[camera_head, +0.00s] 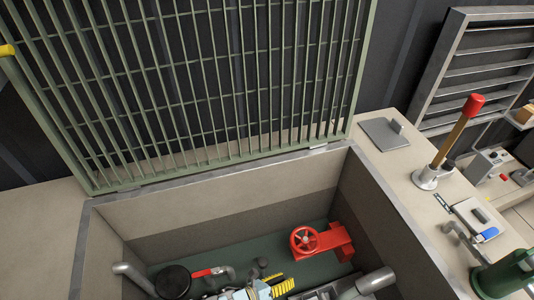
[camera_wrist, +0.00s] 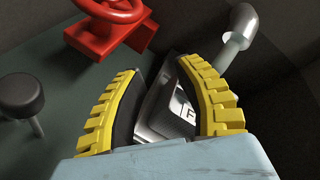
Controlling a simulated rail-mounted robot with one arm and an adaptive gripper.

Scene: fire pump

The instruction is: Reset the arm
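My gripper (camera_head: 262,291) is low inside the open pit in the head view, at the bottom edge of the picture. In the wrist view its two yellow-ridged fingers (camera_wrist: 160,68) stand apart with a clear gap. A grey metal part (camera_wrist: 172,112) with a lettered face shows between and beyond the fingers. I cannot tell whether they touch it, but they do not look closed on it. The rest of my arm is mostly out of view.
Pit walls (camera_head: 230,190) surround the gripper. A red valve with handwheel (camera_head: 305,240) stands close behind it; a red-handled lever (camera_head: 210,271) and black round cap (camera_head: 173,282) are left. A raised green grate (camera_head: 200,90) stands behind. A red-topped lever (camera_head: 455,135) is right, outside.

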